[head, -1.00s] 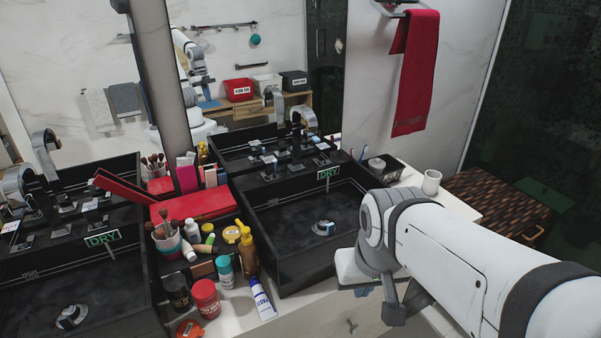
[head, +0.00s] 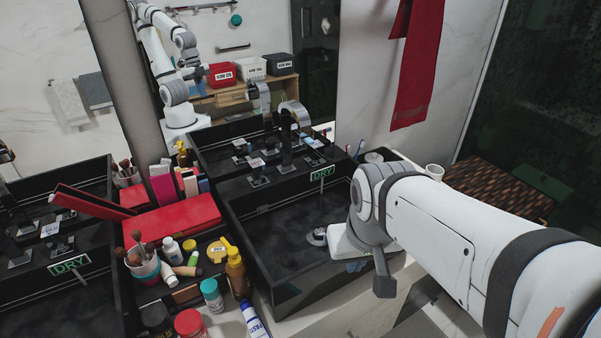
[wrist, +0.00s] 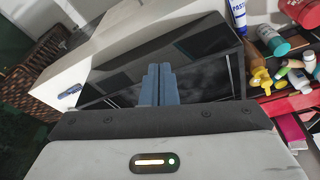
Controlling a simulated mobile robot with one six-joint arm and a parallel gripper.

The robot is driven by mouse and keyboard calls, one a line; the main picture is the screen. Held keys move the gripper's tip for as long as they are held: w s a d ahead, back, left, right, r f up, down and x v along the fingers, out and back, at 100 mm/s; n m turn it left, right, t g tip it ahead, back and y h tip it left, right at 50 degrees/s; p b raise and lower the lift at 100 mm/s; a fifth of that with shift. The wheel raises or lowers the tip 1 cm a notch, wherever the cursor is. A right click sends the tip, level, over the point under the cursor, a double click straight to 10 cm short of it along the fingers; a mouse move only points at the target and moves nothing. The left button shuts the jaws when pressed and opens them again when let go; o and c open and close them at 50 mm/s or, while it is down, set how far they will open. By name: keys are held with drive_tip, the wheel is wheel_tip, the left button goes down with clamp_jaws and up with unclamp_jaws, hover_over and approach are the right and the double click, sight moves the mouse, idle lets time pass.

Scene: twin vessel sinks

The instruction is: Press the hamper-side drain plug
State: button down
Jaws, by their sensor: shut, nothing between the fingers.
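The right-hand black sink (head: 262,290) is on the side of the woven brown hamper (head: 488,190), which also shows in the wrist view (wrist: 38,68). Its round metal drain plug (head: 317,236) sits on the dark basin floor, its right part close to or behind my arm in the head view. My gripper (head: 356,266) is mostly hidden by my wrist, near the sink's front right wall. In the wrist view my blue fingers (wrist: 158,84) are together and empty, in front of the dark sink. I cannot make out the plug there.
Left of this sink stand a red box (head: 172,224), a yellow pump bottle (head: 236,270) and several jars and tubes. A tall faucet (head: 288,125) and a DRY sign (head: 322,174) stand at its back.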

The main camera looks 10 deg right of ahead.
drive_tip(key=shift+w, duration=0.1)
drive_tip(key=n+g+y+b, duration=0.1)
drive_tip(key=n+g+b, duration=0.1)
drive_tip(key=n, duration=2)
hover_over(321, 230)
drive_tip(key=s+d, duration=0.1)
drive_tip(key=d, duration=0.1)
drive_tip(key=f, duration=0.4)
drive_tip(key=shift+s+a+f, duration=0.2)
drive_tip(key=shift+a+f, duration=0.05)
drive_tip(key=shift+f, duration=0.1)
drive_tip(key=f, duration=0.4)
drive_tip(key=a+f, duration=0.1)
drive_tip(key=f, duration=0.4)
drive_tip(key=w+f, duration=0.1)
drive_tip(key=f, duration=0.4)
drive_tip(key=shift+a, duration=0.15)
